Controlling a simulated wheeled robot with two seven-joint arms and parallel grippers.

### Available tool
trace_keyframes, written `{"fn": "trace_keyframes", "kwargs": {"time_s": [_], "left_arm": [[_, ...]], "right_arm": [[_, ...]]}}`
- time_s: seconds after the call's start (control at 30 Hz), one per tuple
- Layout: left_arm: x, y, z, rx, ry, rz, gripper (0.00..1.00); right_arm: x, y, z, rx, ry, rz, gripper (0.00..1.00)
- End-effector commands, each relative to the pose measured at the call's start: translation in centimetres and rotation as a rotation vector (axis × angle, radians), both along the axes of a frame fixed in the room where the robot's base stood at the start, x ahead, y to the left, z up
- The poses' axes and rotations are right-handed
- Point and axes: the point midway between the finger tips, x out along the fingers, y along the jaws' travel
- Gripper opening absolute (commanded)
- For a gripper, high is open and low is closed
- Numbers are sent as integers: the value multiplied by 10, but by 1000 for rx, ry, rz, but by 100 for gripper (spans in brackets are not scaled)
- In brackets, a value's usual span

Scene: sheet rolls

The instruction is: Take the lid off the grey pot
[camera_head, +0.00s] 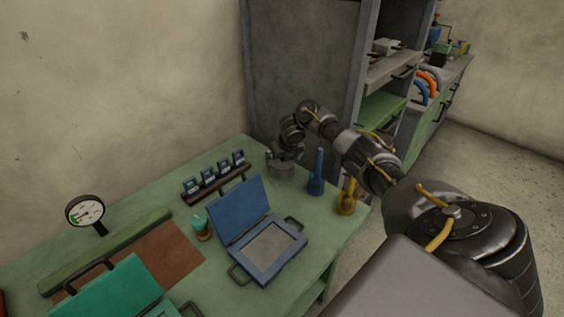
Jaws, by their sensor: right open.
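The grey pot (282,172) stands near the far edge of the green table, left of the blue bottle. My right arm reaches in from the right, and my right gripper (282,156) is open and pointing down at the top of the pot. The gripper covers the top, so I cannot make out the lid or whether the fingers touch it. My left gripper is not in view.
A blue bottle (317,175) and a yellow bottle (348,197) stand right of the pot. An open blue case (265,256), a rack (215,184) and a teal object (200,224) are nearer. A gauge (85,213) stands left. A grey cabinet (300,70) rises behind.

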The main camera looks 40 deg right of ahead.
Motion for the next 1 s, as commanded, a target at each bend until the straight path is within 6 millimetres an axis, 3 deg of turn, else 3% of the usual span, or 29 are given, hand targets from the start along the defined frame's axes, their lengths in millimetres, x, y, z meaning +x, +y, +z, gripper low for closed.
{"fn": "trace_keyframes", "kwargs": {"time_s": [0.1, 0.37, 0.73, 1.0], "left_arm": [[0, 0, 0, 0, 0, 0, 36], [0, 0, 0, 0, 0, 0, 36], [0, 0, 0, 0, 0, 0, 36], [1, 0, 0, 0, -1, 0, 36]], "right_arm": [[0, 0, 0, 0, 0, 0, 100], [0, 0, 0, 0, 0, 0, 67], [1, 0, 6, 0, -1, 0, 67], [-5, 5, 43, -1, -4, 4, 67]]}}
